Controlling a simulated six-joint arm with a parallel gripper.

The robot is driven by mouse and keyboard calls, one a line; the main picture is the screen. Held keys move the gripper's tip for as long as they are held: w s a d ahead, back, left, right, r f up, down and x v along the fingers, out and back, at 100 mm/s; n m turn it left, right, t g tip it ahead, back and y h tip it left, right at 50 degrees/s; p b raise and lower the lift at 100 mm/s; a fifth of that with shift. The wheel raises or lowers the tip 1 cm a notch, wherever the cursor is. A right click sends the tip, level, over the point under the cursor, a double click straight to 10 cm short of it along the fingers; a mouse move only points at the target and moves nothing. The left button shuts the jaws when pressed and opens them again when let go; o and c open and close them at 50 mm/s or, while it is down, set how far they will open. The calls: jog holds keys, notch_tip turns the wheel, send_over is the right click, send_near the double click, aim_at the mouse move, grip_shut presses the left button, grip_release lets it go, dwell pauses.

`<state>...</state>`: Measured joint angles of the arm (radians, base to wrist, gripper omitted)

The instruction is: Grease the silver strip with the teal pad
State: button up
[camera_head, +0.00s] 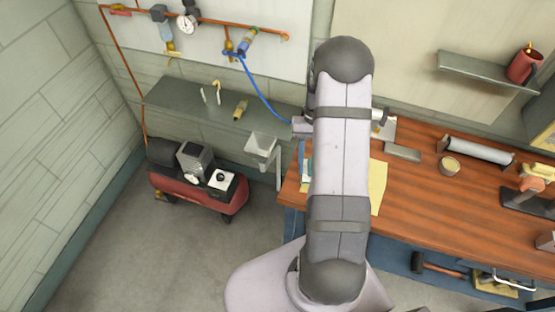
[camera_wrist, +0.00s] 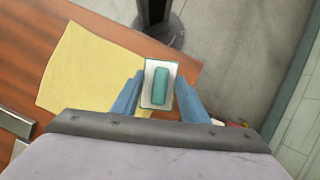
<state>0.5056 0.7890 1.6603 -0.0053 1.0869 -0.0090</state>
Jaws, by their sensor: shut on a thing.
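The teal pad (camera_wrist: 160,86), a rounded block on a white rectangular plate, sits between the two blue fingers of my gripper (camera_wrist: 158,98) in the wrist view. My gripper is shut on it, near the table edge beside a yellow sheet. In the head view my arm hides most of the gripper; a bit of teal and white shows at its left (camera_head: 307,171). A flat silver-grey bar (camera_head: 402,152) lies on the table right of my arm and looks like the silver strip. A grey metal piece (camera_wrist: 12,122) also shows at the wrist view's left edge; I cannot tell whether it is the same bar.
The yellow sheet (camera_wrist: 98,68) lies flat on the wooden table (camera_head: 432,191). A red compressor (camera_head: 205,192) is on the floor left of the table, below a grey shelf (camera_head: 180,100).

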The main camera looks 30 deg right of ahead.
jog(key=shift+m, duration=0.6)
jog(key=s+d, duration=0.1)
jog(key=d, duration=0.4)
jog(key=s+d+f+p, duration=0.1)
jog(key=d, duration=0.5)
jog(key=s+d, duration=0.1)
jog(key=d, duration=0.5)
jog(key=shift+s+f, duration=0.15)
jog(key=shift+s, duration=0.25)
jog(key=d+n, duration=0.1)
jog(key=d, duration=0.2)
jog(key=d+n, duration=0.1)
jog(key=d, duration=0.1)
jog(key=shift+w+d+r+n+h, duration=0.2)
jog(key=shift+w+r+n+h, duration=0.1)
jog(key=w+d+r+n+h, duration=0.3)
jog(key=d+n, duration=0.5)
jog(key=n, duration=0.5)
jog(key=shift+d+r+t+h, duration=0.4)
jog(key=shift+r+h, duration=0.5)
jog(key=shift+r, duration=0.05)
